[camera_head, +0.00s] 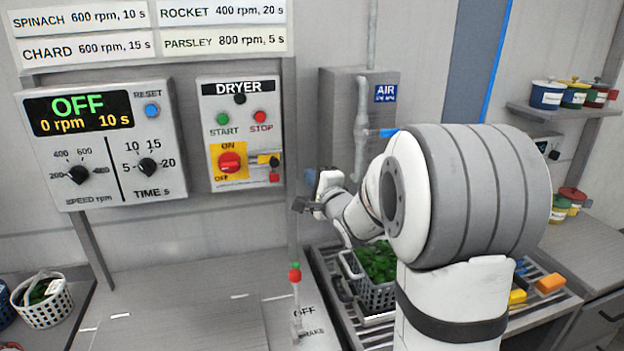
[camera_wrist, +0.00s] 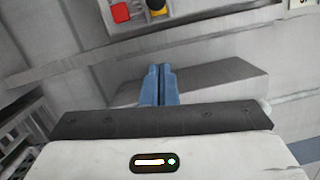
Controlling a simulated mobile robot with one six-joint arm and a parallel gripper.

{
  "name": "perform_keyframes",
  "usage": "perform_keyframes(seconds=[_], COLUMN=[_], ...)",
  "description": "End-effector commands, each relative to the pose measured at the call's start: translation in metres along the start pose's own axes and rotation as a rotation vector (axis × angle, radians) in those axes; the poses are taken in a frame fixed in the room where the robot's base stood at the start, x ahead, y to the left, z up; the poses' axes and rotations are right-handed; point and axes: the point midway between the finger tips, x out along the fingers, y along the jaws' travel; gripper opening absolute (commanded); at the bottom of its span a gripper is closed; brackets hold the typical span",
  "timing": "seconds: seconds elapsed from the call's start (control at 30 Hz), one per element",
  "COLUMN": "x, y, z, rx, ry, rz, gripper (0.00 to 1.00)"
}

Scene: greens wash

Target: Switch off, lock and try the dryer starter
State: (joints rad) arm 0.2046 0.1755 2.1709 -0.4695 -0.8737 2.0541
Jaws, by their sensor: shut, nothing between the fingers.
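The grey dryer starter box (camera_head: 214,95) is on the wall, with a green START button (camera_head: 223,118) and a red STOP button (camera_head: 260,117). Its red rotary switch (camera_head: 230,163) sits on a yellow plate between ON and OFF labels; I cannot tell where it points. Beside it are a yellow and black fitting (camera_head: 268,160) and a small red piece (camera_head: 274,178). The wrist view shows the red piece (camera_wrist: 120,12) and the fitting (camera_wrist: 157,6) at its top edge. My gripper (camera_wrist: 159,68) has its blue fingers together and empty, below and right of the box in the head view.
The control panel (camera_head: 105,145) at left reads OFF, 0 rpm, 10 s. A red-topped lever (camera_head: 295,275) stands on the counter below. A basket of greens (camera_head: 375,295) is beside my arm. An AIR pipe (camera_head: 361,120) runs right of the box. The counter (camera_head: 180,300) is mostly clear.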

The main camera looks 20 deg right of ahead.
Motion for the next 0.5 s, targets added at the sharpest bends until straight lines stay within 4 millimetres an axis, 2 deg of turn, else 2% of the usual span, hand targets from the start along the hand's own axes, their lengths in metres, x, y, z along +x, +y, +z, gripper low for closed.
perform_keyframes(seconds=[0.1,0.27,0.33,0.5], x=[0.026,0.055,0.056,0.059], y=[-0.002,-0.002,-0.003,-0.002], z=[0.001,0.002,0.018,0.035], rx=[0.001,0.0,0.0,0.0], ry=[-0.001,-0.001,-0.004,-0.002], rz=[0.003,0.001,0.001,0.001], gripper=[0.0,0.0,0.0,0.0])
